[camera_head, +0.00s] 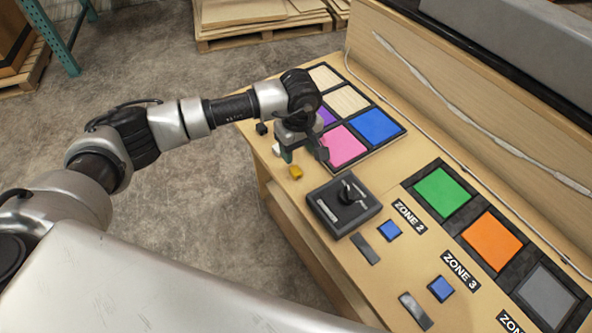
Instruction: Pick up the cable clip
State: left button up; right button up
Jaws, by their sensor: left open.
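Several small parts lie near the front edge of the wooden console (405,270), and I cannot tell for sure which is the cable clip. They are a black piece (262,128), a white piece (277,149) and a yellow piece (295,172). My left gripper (304,153) is open and points down over the console beside the white and yellow pieces, in front of the pink panel. Nothing shows between its fingers. It partly covers the purple panel. My right gripper is not in view.
A dark tray (325,207) with a black knob-like part stands just right of the yellow piece. Coloured panels (375,125), blue buttons (388,230) and zone labels cover the top. A raised back board (470,110) carries a pale cable. Pallets (260,35) stand behind.

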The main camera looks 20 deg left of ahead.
aim_at(297, 171)
pick_arm(q)
notch_tip(297, 171, down, 2)
jog(key=f, duration=0.1)
jog(key=f+p, duration=0.1)
jog(key=f, duration=0.1)
jog(key=s+f, duration=0.1)
jog(key=f, duration=0.1)
jog(key=shift+a, duration=0.1)
jog(key=shift+w+f, duration=0.1)
jog(key=shift+f, duration=0.15)
jog(key=shift+c, duration=0.4)
jog(key=c, duration=0.9)
jog(key=shift+r, duration=0.15)
